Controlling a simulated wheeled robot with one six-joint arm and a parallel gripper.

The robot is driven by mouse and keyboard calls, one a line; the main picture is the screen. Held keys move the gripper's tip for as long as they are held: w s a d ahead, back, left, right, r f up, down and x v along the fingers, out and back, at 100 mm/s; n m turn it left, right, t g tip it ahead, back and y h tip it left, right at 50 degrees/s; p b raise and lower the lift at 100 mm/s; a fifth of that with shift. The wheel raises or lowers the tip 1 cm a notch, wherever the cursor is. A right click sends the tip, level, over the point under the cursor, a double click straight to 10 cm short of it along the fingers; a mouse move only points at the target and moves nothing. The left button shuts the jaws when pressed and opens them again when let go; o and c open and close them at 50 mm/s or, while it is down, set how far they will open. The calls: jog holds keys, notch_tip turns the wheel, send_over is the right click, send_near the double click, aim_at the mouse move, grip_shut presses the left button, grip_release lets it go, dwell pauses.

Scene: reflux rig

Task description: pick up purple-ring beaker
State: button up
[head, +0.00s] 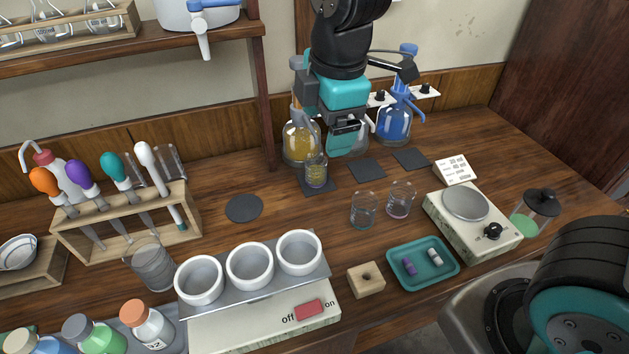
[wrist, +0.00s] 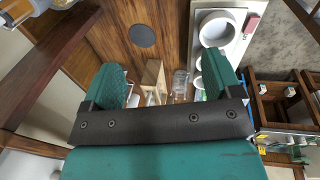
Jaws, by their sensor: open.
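My gripper (head: 343,140) is raised at the back of the bench, behind and left of both beakers, in front of the bottles. In the wrist view my gripper (wrist: 165,85) has its two teal fingers wide apart with nothing held. I cannot make out the purple-ring beaker in the wrist view.
A small beaker of yellow liquid (head: 316,171) stands below my gripper. The hotplate (head: 470,228) is right of the beakers, and a teal tray (head: 422,282) with vials is in front. Three white bowls (head: 249,265) are front left. Bottles (head: 393,122) stand behind.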

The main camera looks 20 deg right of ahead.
jog(key=w+f+n+t+h+b, duration=0.1)
jog(key=w+f+n+h+b, duration=0.2)
jog(key=w+f+n, duration=0.5)
jog(key=n, duration=0.2)
send_near(315, 169)
jog(key=x, duration=0.3)
jog(key=w+p+x, duration=0.1)
jog(key=x, duration=0.3)
jog(key=shift+w+r, duration=0.15)
jog(key=shift+p+x, duration=0.55)
jog(key=shift+x, duration=2.15)
jog(key=shift+d, duration=0.1)
jog(key=c, duration=1.1)
jog(key=shift+r, duration=0.2)
